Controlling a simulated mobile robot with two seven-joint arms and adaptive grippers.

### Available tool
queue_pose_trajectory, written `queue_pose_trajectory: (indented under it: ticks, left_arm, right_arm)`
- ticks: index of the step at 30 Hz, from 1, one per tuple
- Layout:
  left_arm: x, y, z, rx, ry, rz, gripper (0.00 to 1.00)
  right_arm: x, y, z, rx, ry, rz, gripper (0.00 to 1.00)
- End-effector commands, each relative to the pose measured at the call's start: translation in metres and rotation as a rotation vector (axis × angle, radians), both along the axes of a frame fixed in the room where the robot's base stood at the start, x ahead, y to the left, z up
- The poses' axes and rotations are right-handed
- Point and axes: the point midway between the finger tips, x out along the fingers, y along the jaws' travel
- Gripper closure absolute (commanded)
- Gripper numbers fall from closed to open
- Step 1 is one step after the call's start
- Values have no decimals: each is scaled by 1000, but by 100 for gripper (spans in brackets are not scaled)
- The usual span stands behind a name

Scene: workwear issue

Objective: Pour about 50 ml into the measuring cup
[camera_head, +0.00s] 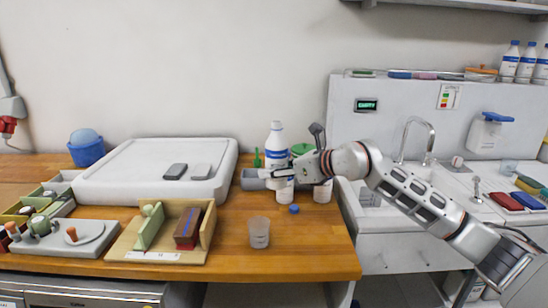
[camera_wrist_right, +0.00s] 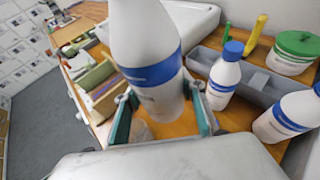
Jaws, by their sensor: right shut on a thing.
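My right gripper (camera_head: 272,173) is shut on a white bottle with a blue label (camera_head: 276,138). The bottle stands about upright in its fingers above the back of the wooden table; it fills much of the right wrist view (camera_wrist_right: 150,65). No cap shows on its top in the head view. A blue cap (camera_head: 294,209) lies on the table. The clear measuring cup (camera_head: 259,232) stands near the table's front edge, in front of the bottle and apart from it. It is partly hidden in the right wrist view (camera_wrist_right: 140,131). The liquid level is too small to tell. My left gripper is out of view.
Other white bottles, one blue-capped (camera_wrist_right: 226,76) and one at the right (camera_wrist_right: 288,117), stand close to the gripper. A green-lidded jar (camera_wrist_right: 293,52) and a grey tray (camera_wrist_right: 262,82) are behind. A wooden holder (camera_head: 162,256) stands left of the cup.

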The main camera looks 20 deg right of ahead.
Motion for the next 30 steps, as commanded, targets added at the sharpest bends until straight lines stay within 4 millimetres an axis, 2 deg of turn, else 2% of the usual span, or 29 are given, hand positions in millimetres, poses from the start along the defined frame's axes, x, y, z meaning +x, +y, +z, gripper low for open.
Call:
queue_pose_trajectory:
  ticks: [3,12,30]
  left_arm:
    - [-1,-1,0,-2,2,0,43]
    - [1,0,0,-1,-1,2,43]
    - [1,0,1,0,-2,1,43]
  right_arm:
    - [-19,2,-18,5,3,34,91]
    - [-66,1,-51,6,1,106,91]
    - [-167,-16,-95,8,-1,225,91]
